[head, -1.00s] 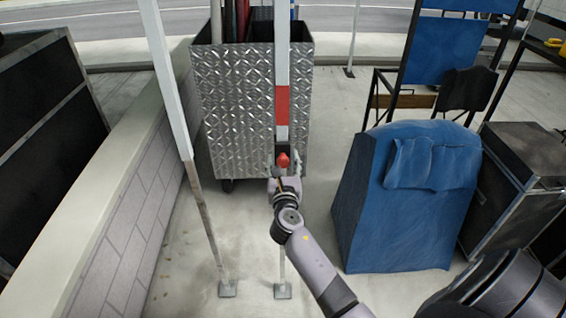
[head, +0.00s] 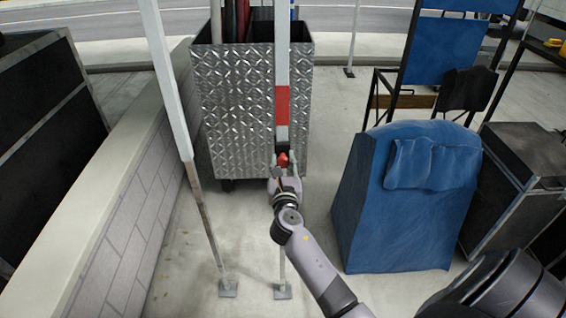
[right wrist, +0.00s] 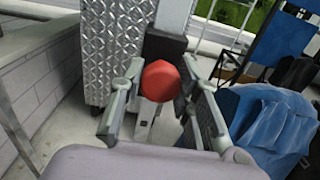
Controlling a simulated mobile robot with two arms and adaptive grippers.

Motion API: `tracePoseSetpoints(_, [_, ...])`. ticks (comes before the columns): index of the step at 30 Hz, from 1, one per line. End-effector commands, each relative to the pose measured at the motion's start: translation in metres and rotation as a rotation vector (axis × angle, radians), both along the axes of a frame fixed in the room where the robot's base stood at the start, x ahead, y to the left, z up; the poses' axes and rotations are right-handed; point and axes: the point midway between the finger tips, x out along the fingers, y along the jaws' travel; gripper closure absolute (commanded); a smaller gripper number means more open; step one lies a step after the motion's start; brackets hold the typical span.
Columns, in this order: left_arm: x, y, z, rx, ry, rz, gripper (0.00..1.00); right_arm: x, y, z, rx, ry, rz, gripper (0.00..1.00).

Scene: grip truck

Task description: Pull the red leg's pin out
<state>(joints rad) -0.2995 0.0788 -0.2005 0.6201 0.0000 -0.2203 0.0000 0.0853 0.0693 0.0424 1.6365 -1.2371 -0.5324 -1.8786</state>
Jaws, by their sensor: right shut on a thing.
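The red leg is an upright white pole with a red band (head: 282,104) in the head view. A dark collar (right wrist: 164,47) on it shows in the right wrist view. The pin's red knob (head: 283,160) is at the front of the collar and also shows in the right wrist view (right wrist: 160,81). My right gripper (head: 283,163) is shut on the knob, with one finger on each side of it (right wrist: 160,76). The pin's shaft is hidden behind the knob. My left gripper is in neither current view.
A diamond-plate metal cart (head: 235,105) stands behind the leg. A second pole (head: 172,90) and a low block wall (head: 125,190) are to the left. A blue-covered object (head: 400,220) and dark cases (head: 520,185) are to the right.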

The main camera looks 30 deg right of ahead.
Motion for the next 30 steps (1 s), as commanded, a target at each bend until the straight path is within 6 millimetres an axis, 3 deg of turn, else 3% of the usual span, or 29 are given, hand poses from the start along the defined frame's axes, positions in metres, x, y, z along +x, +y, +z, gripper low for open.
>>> tracePoseSetpoints(4, [0.0,0.0,0.001,0.0,0.0,0.001,1.0,-0.004,0.002,0.0,0.0,0.001,0.0,1.0])
tracePoseSetpoints(12, [0.0,0.001,0.01,0.001,0.0,0.001,1.0,-0.039,0.024,0.0,-0.001,0.003,0.0,1.0])
tracePoseSetpoints(22, [-0.001,0.002,0.009,0.002,0.001,0.001,1.0,-0.043,0.026,-0.001,0.0,0.002,0.0,1.0])
tracePoseSetpoints(23, [0.0,0.001,0.009,0.002,0.001,0.001,1.0,-0.043,0.026,-0.002,0.001,0.003,0.0,0.68])
tracePoseSetpoints(30, [0.0,0.001,0.009,0.002,0.001,0.001,1.0,-0.042,0.026,-0.001,0.001,0.001,0.0,0.52])
